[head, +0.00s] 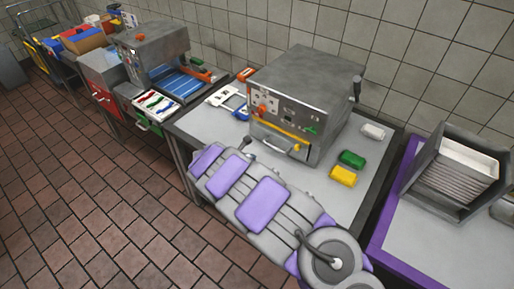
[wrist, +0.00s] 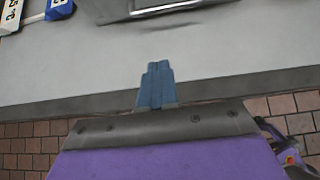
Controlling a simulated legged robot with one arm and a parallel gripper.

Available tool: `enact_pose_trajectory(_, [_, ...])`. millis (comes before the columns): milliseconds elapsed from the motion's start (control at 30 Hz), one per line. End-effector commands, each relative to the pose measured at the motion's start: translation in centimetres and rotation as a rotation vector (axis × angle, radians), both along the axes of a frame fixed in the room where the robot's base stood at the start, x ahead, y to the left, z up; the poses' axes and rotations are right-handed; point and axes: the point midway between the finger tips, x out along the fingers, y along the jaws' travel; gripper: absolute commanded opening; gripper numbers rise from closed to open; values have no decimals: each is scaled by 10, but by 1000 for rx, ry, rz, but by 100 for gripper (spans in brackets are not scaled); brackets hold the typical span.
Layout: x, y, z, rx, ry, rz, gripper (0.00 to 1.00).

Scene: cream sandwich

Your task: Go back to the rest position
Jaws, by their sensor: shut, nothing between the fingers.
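My gripper (wrist: 157,68) shows in the wrist view as two blue fingers pressed together, with nothing between them. It is over the front edge of the grey table (wrist: 220,60), pointing toward the grey metal machine. In the head view my grey and purple arm reaches from the bottom right up along the table's front edge. The gripper tip cannot be made out clearly there.
The grey metal machine (head: 305,105) stands on the table (head: 345,205). Green (head: 352,159) and yellow (head: 343,176) blocks lie at its right, a white one (head: 373,131) behind. A purple-edged table (head: 425,245) is at right. The tiled floor (head: 80,210) at left is clear.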

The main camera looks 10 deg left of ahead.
Motion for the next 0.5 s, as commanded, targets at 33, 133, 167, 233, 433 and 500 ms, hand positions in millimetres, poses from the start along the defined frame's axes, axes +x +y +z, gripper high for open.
enact_pose_trajectory(33, [-1, 0, 1, 0, 0, 0, 0])
enact_pose_trajectory(133, [-2, 0, 1, -1, 0, -1, 0])
enact_pose_trajectory(167, [-2, 0, 1, -1, 0, -1, 0])
enact_pose_trajectory(233, [-1, -2, 3, 0, -2, -8, 0])
enact_pose_trajectory(433, [12, -60, 40, 43, -53, -187, 0])
enact_pose_trajectory(500, [15, -94, 63, 79, -86, -300, 0])
